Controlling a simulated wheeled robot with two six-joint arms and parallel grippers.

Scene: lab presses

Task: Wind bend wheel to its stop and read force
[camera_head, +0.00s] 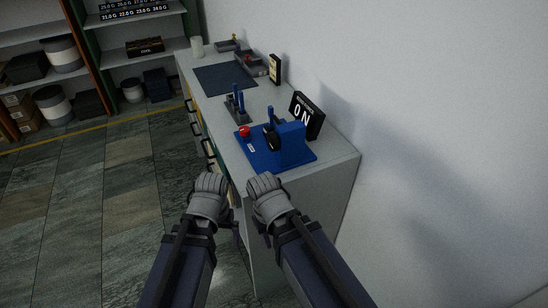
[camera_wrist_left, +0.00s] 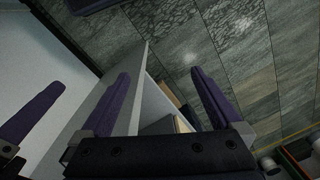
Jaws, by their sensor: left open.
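The blue bend press (camera_head: 290,143) stands on the near end of the grey bench. It has a red knob (camera_head: 244,131) and a dark wheel (camera_head: 269,138) on its left side. A black force display (camera_head: 306,115) behind it reads 0 N. My left gripper (camera_head: 211,197) is in front of the bench's near end, below and left of the press, touching nothing. In the left wrist view its two purple fingers (camera_wrist_left: 160,75) are apart and empty. My right gripper (camera_head: 266,194) is beside it, nearer the press; its jaws are hidden in the head view.
The bench top (camera_head: 335,158) runs away along the wall. A dark stand with blue-handled tools (camera_head: 236,106), a dark mat (camera_head: 225,77) and a small black-and-cream block (camera_head: 275,69) lie farther back. Drawer handles stick out at the bench's left. The floor left is clear; shelves stand beyond.

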